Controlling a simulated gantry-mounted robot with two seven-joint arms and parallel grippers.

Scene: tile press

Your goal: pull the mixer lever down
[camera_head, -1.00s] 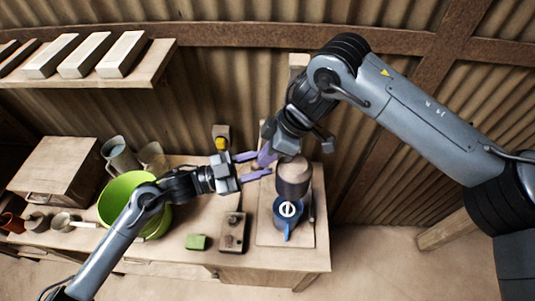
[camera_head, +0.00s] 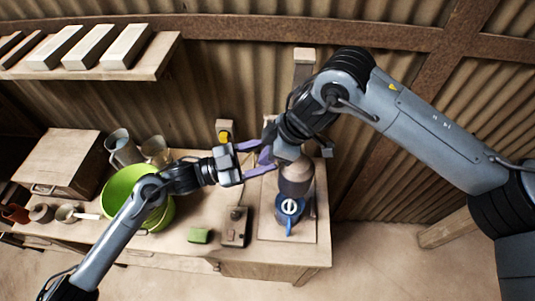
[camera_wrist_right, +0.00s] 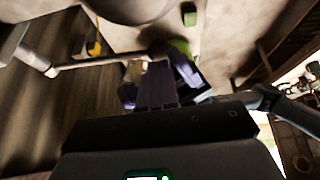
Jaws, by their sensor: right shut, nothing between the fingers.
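The mixer (camera_head: 296,178) is a brown and tan upright body on a wooden base plate, with a blue jug (camera_head: 290,207) at its front. I cannot make out its lever clearly in the head view; my right arm covers the mixer's top. My right gripper (camera_head: 266,156) has purple fingers, shut and empty, just left of the mixer's top. In the right wrist view its fingers (camera_wrist_right: 158,85) are together, near a thin grey bar (camera_wrist_right: 100,61) that I cannot identify. My left gripper (camera_head: 253,158) is open, its purple fingers spread close to the right gripper's fingers.
A small control box (camera_head: 235,228) and a green block (camera_head: 199,236) stand on the bench left of the mixer. A green bowl (camera_head: 116,193) is farther left. A yellow piece (camera_head: 225,136) sits on a post behind my left gripper.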

